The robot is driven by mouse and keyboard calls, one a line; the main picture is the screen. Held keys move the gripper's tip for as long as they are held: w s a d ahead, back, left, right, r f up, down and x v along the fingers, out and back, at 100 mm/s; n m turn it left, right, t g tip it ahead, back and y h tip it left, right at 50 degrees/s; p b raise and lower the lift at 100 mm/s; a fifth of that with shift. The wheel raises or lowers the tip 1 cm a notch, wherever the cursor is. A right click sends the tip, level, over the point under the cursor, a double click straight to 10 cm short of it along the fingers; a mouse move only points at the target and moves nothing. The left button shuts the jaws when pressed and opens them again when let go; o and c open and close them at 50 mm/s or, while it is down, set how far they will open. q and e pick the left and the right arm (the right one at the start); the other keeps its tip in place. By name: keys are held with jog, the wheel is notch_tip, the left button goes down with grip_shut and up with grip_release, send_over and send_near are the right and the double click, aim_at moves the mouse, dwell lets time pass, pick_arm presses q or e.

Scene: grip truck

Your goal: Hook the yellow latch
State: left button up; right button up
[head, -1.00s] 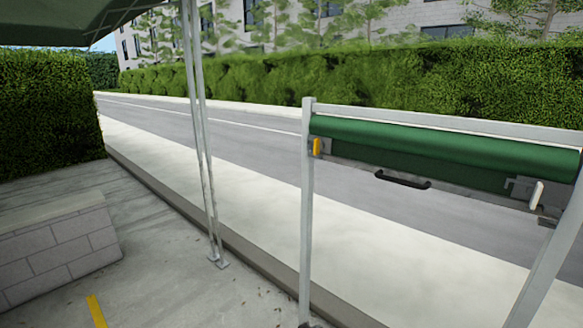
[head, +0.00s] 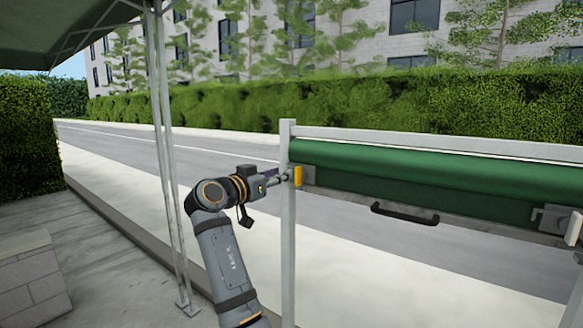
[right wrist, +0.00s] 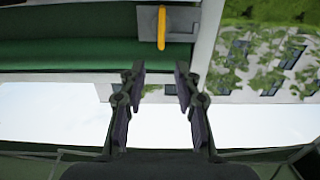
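The yellow latch (head: 298,176) is a small upright piece at the left end of the green roll-up panel (head: 400,170), by the left grey post (head: 288,230). It also shows in the right wrist view (right wrist: 162,28), on a grey plate beyond my fingertips. My right gripper (head: 284,179) is just left of the latch in the head view. In the right wrist view my right gripper (right wrist: 160,72) is open and empty, with the latch lined up with the gap and not between the fingers. My left gripper is in neither view.
A black handle (head: 404,213) sits on the panel's lower edge. A white latch (head: 573,228) is at its right end. A grey top bar (head: 430,140) spans above.

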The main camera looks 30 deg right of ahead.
aim_at(296, 169)
jog(key=p+x, duration=0.2)
jog(key=x, duration=0.6)
jog(key=shift+w+f+p, duration=0.1)
jog(key=shift+p, duration=0.25)
jog(key=shift+w, duration=0.1)
jog(key=shift+c, duration=0.3)
jog(key=shift+d, duration=0.1)
grip_shut()
